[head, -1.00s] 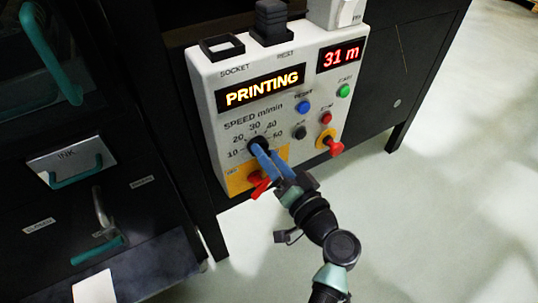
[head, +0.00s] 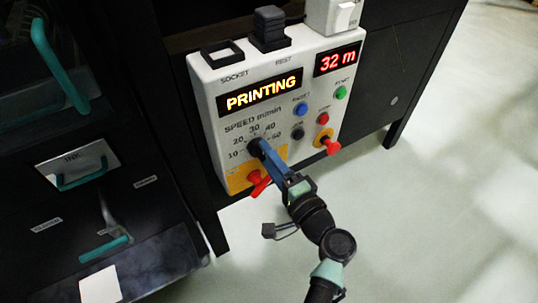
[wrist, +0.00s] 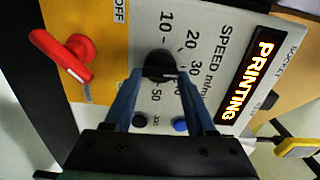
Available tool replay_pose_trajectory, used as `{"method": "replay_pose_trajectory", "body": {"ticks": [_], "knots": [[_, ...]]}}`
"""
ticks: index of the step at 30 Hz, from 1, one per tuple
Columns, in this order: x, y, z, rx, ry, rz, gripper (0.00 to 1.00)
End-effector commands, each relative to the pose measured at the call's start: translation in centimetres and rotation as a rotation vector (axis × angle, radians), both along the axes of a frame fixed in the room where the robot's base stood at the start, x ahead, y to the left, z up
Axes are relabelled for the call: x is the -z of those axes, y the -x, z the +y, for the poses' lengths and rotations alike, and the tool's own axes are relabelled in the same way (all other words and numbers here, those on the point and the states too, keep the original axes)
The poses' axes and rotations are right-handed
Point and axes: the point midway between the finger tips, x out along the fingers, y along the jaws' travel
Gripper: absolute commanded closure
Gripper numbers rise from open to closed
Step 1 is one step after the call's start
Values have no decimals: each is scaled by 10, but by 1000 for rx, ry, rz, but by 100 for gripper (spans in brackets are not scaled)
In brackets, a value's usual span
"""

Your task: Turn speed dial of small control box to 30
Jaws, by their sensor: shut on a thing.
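The small control box (head: 213,101) is white with a yellow lower panel. Its black speed dial (head: 255,148) sits below the SPEED m/min label, among marks from 10 upward. My gripper (head: 261,151) is shut on the dial, its blue fingers reaching in from the lower right. In the wrist view the dial (wrist: 160,66) lies between the two fingertips. The fingers hide part of the dial's face, so I cannot tell exactly which mark it points to. The display (head: 261,91) reads PRINTING and the counter (head: 338,59) reads 32 m.
A red rotary switch (head: 260,184) sits just below the dial, close to my fingers. Several buttons, including a blue one (head: 301,109) and a green one (head: 340,93), are on the right of the panel. A red knob (head: 331,146) sticks out at lower right. Dark drawers (head: 60,210) stand left.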

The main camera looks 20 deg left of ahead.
Motion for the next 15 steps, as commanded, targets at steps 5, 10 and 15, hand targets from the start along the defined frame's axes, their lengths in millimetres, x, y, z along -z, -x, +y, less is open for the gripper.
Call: {"method": "replay_pose_trajectory", "body": {"ticks": [5,10,15], "knots": [[0,0,-1,2,-18,24,99],[0,0,-1,2,-23,29,99],[0,0,-1,2,-23,29,99]]}}
